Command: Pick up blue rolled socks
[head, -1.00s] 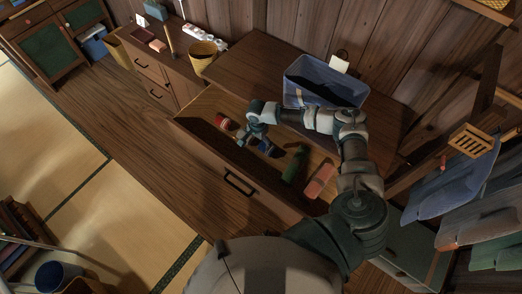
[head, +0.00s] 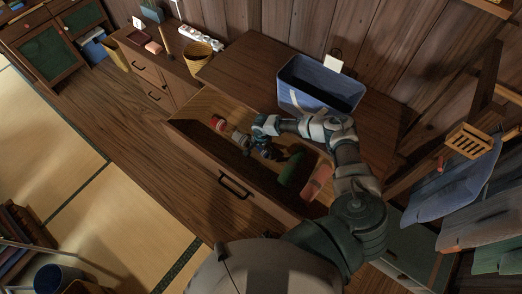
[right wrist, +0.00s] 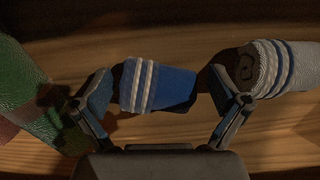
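The blue rolled socks (right wrist: 160,88) with white stripes lie on the wooden drawer bottom in the right wrist view. My right gripper (right wrist: 162,95) is open, with one finger on each side of the socks and a small gap at both ends. In the head view my right gripper (head: 264,147) reaches down into the open drawer and mostly hides the blue socks. My left gripper is not in view.
The open drawer (head: 205,152) also holds a green roll (head: 292,169), a pink roll (head: 317,182), a red roll (head: 217,123) and a white-grey striped roll (right wrist: 272,68) close to one finger. A blue bin (head: 318,88) stands on the cabinet top behind.

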